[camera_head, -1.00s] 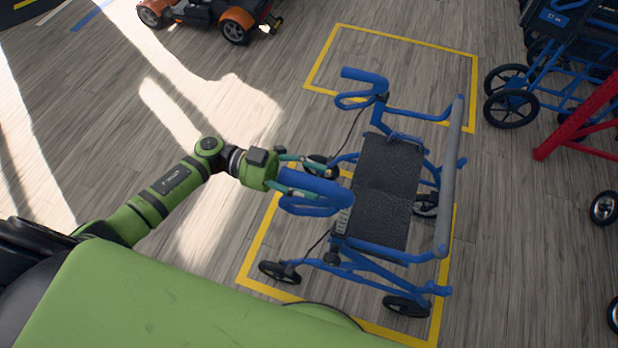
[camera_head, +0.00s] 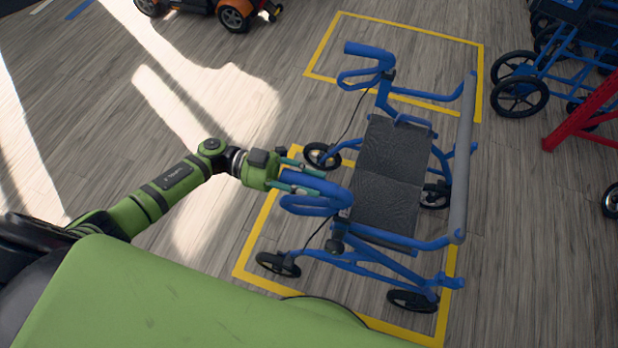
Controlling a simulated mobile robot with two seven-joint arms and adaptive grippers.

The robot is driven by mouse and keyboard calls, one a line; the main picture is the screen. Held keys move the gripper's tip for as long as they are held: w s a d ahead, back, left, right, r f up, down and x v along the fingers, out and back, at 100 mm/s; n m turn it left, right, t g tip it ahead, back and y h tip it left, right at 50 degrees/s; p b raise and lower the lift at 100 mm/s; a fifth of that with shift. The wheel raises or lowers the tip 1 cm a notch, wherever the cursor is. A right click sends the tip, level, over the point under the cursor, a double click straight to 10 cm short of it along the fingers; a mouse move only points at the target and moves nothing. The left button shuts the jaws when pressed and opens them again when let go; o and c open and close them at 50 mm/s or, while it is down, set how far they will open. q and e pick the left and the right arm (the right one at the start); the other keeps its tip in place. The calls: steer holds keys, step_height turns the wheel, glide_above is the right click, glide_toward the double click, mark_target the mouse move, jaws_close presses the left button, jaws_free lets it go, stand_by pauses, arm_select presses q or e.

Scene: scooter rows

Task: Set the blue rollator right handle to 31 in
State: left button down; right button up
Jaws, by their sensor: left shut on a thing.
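The blue rollator (camera_head: 462,150) stands on the floor, with a black seat (camera_head: 392,180) and a grey bar along its right side. Its near handle, the right handle (camera_head: 330,187), has a blue grip and a looped brake lever below it. My left gripper (camera_head: 303,178) is shut on the right handle, coming in from the left with one finger on each side of the grip. The far handle (camera_head: 369,54) stands higher in the picture and is free. The handle's post is mostly hidden, and no height marks are readable. My right gripper is out of view.
Yellow floor outlines (camera_head: 250,232) lie under and behind the rollator. Other blue wheeled frames (camera_head: 545,75) and a red bar (camera_head: 585,112) stand at the right. An orange-and-black scooter (camera_head: 235,17) is at the top.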

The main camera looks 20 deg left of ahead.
mark_target(308, 199)
arm_select(q)
step_height(308, 199, down, 3)
steer(key=shift+f+b, duration=0.15)
steer(key=shift+b, duration=0.6)
steer(key=shift+f, duration=0.15)
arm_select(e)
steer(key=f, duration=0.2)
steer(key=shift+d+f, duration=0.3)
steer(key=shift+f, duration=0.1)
arm_select(q)
steer(key=shift+f, duration=0.1)
steer(key=c, duration=0.9)
jaws_free()
steer(key=shift+w, duration=0.1)
steer(key=shift+a, duration=0.1)
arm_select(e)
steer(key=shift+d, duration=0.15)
arm_select(q)
steer(key=a, duration=1.1)
steer(key=shift+a, duration=0.4)
